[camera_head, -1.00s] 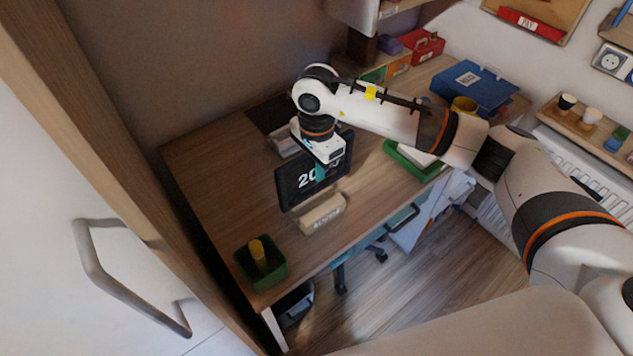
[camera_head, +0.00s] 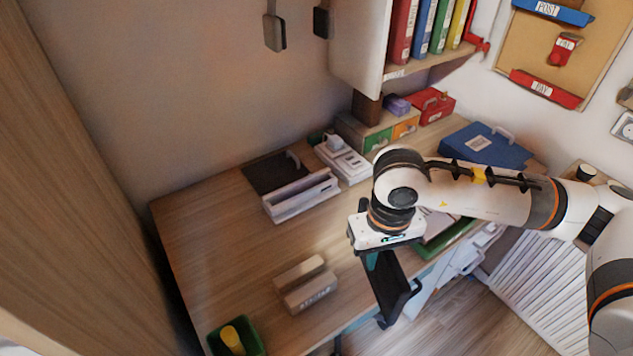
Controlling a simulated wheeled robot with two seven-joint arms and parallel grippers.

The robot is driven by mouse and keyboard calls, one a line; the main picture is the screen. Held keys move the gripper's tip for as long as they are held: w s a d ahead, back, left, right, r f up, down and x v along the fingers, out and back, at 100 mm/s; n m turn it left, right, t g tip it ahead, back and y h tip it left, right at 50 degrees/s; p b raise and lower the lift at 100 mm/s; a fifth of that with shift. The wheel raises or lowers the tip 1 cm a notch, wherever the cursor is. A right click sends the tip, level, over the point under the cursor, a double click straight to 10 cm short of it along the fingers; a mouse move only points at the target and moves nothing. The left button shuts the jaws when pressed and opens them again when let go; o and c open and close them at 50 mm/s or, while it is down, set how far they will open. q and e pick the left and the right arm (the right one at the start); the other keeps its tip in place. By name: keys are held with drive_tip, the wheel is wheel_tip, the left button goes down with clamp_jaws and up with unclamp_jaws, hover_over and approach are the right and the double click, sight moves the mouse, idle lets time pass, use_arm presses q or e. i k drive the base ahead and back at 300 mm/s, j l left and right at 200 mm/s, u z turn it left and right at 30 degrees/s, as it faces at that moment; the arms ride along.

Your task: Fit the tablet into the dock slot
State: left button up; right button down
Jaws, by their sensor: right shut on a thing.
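My right gripper (camera_head: 371,262) is shut on the dark tablet (camera_head: 385,282), near the desk's front edge. The tablet is tilted and shows as a narrow dark slab below the fingers; its lit face is not visible. A beige stepped block (camera_head: 305,285) with a small label stands to the left of the tablet. My left gripper is not in view.
A green cup with a yellow item (camera_head: 236,338) stands front left. A blue binder (camera_head: 484,146) and green tray (camera_head: 446,238) lie right.

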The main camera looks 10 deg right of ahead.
sight(284, 204)
drive_tip(key=i+l+u, duration=0.15)
drive_tip(key=u, duration=0.2)
drive_tip(key=l+u, duration=0.3)
drive_tip(key=u, duration=0.6)
drive_tip(key=i+l, duration=0.05)
drive_tip(key=l, duration=0.05)
